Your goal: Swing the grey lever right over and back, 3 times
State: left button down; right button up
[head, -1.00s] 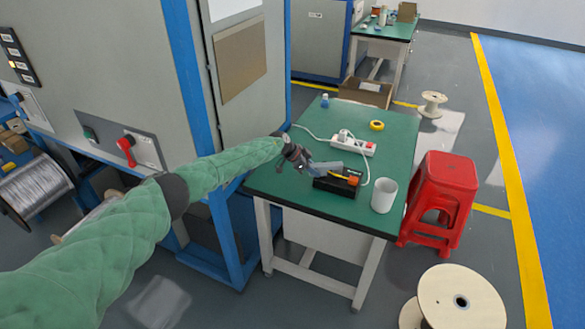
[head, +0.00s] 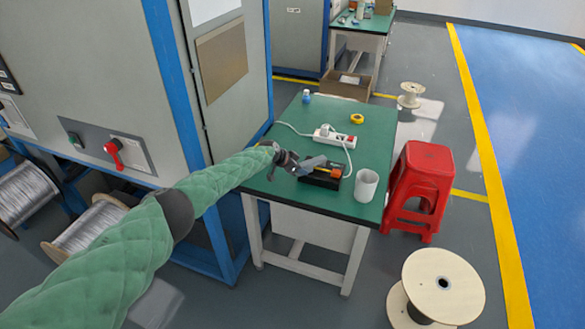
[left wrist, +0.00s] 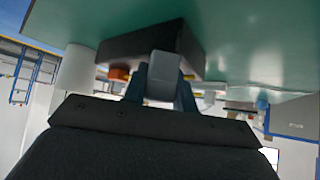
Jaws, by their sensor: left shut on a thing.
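The black box (head: 322,179) with the orange knob (head: 336,172) sits near the front edge of the green table. My left gripper (head: 311,164) reaches over its left part from the left. In the left wrist view the grey lever (left wrist: 165,68) stands between the two fingers, in front of the dark box (left wrist: 140,44). The gripper is shut on the lever. In the head view the fingers and lever blend into one grey shape, so the lever's exact angle is unclear. My right gripper is not in view.
A machine cabinet (head: 232,80) borders the table's left side. A red stool (head: 419,190) stands to the right.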

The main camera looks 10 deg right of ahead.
pick_arm(q)
jog(key=shift+r, duration=0.15)
jog(key=c, duration=1.1)
grip_release()
jog(key=shift+d, duration=0.1)
